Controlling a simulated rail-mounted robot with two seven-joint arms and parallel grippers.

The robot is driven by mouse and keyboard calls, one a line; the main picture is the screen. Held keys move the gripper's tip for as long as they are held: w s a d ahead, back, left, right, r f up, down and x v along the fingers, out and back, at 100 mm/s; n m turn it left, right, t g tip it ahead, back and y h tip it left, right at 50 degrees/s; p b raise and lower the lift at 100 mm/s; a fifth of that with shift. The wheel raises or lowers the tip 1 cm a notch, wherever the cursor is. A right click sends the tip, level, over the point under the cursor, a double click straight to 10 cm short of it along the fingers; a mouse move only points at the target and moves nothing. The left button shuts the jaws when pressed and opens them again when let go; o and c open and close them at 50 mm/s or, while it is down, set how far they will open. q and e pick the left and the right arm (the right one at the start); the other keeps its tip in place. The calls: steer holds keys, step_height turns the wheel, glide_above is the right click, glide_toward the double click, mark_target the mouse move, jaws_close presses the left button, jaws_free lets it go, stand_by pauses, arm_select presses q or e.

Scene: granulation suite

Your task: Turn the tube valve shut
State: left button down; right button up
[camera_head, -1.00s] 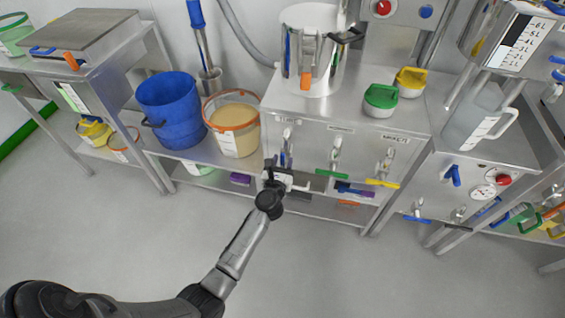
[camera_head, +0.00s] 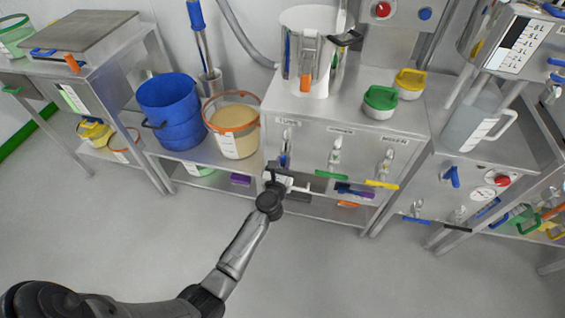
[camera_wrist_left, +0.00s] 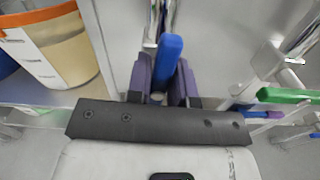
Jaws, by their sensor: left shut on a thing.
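The tube valve (camera_head: 285,160) is the leftmost valve on the steel cabinet front, under the TUBE label. Its blue handle also shows in the left wrist view (camera_wrist_left: 168,58), pointing away from the gripper. My left gripper (camera_head: 280,172) is at the lower part of this valve. In the left wrist view its purple fingers (camera_wrist_left: 163,80) stand on both sides of the blue handle and are shut on it. The gripper hides part of the handle in the head view. My right gripper is in neither view.
A green-handled valve (camera_head: 333,173) and a yellow-handled valve (camera_head: 383,184) sit to the right, handles lying crosswise. A blue bucket (camera_head: 168,105) and a tub of beige contents (camera_head: 233,143) stand on the left shelf. The floor in front is clear.

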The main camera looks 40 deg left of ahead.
arm_select(q)
steer(key=m+p, duration=0.2)
steer(key=m, duration=0.2)
steer(key=shift+w+d, duration=0.1)
steer(key=shift+d, duration=0.1)
steer(key=m+p, duration=0.2)
steer(key=m, duration=0.3)
steer(key=shift+d, duration=0.15)
steer(key=shift+w+d+f+m+p, duration=0.15)
steer(key=shift+m+p, duration=0.4)
steer(key=shift+m, duration=0.75)
steer(key=shift+s+a+f+m+p, duration=0.15)
steer(key=shift+m+p, duration=0.35)
steer(key=shift+m, duration=0.8)
steer(key=shift+w+d+f+m+p, duration=0.15)
steer(key=shift+m+p, duration=0.4)
steer(key=shift+m, duration=0.75)
steer(key=shift+f, duration=0.1)
steer(key=c, duration=1.1)
jaws_free()
